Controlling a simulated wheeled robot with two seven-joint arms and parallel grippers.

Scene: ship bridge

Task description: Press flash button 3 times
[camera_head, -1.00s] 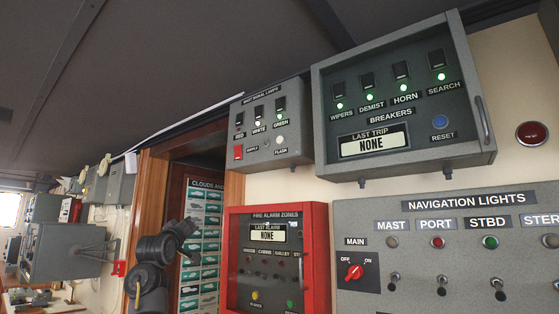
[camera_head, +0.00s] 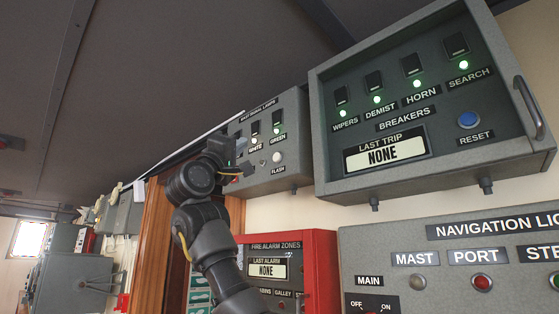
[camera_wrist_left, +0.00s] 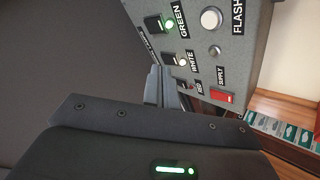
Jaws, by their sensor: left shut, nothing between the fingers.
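The flash button (camera_head: 277,157) is a round white button above its FLASH label, at the lower right of the grey mast signal lamps box (camera_head: 293,120). It also shows at the top of the left wrist view (camera_wrist_left: 211,18). My left gripper (camera_head: 243,167) is in front of the box's lower left part, left of the flash button and apart from it. In the left wrist view its closed fingers (camera_wrist_left: 160,84) are empty, beside the WHITE label. My gripper hides the box's left part in the head view. My right gripper is not in view.
The breakers box (camera_head: 327,171) sticks out close to the right of the lamp box. The red fire alarm box (camera_head: 318,262) is below, and the navigation lights panel (camera_head: 380,245) is at lower right. The lamp box's red supply switch (camera_wrist_left: 221,97) shows in the left wrist view.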

